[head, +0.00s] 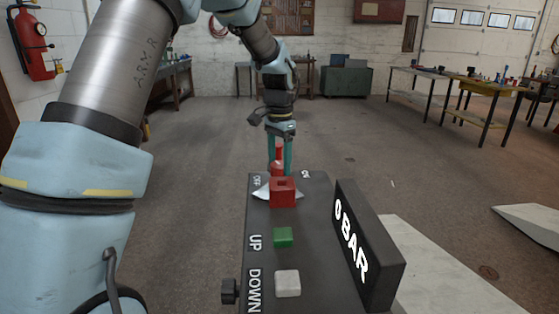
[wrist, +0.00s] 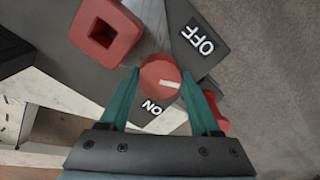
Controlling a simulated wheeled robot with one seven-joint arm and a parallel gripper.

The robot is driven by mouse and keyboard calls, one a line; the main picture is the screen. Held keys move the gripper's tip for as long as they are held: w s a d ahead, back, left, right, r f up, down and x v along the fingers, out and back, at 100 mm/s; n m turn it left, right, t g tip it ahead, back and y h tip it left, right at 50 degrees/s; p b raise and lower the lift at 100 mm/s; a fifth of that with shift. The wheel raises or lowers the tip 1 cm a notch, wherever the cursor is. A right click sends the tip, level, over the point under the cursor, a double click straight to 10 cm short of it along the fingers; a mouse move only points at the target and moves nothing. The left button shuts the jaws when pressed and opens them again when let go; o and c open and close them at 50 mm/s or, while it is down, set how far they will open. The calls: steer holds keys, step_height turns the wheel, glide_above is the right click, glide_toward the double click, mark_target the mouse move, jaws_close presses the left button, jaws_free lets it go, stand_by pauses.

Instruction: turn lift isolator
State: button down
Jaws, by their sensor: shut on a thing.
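The lift isolator is a round red knob (wrist: 160,75) with a white mark, on the far end of a dark control box (head: 262,216). In the wrist view, an OFF label (wrist: 206,40) is up and right of the knob and an ON label (wrist: 152,107) is below it. The white mark points right, between the labels. My gripper (wrist: 161,82) has its teal fingers on either side of the knob, shut on it. In the head view my gripper (head: 280,165) reaches down at the box's far end; the fingers partly hide the knob.
A red square block with a hole (head: 282,191) sits nearer on the box, then a green UP button (head: 283,237) and a white DOWN button (head: 287,283). A raised "0 BAR" display (head: 355,240) stands on the right. Another red part (wrist: 218,112) shows behind the right finger.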

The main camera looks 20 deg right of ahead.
steer(key=m+p, duration=0.1)
steer(key=m, duration=0.4)
steer(key=shift+m, duration=0.3)
stand_by(0.4)
steer(key=shift+c, duration=0.5)
jaws_free()
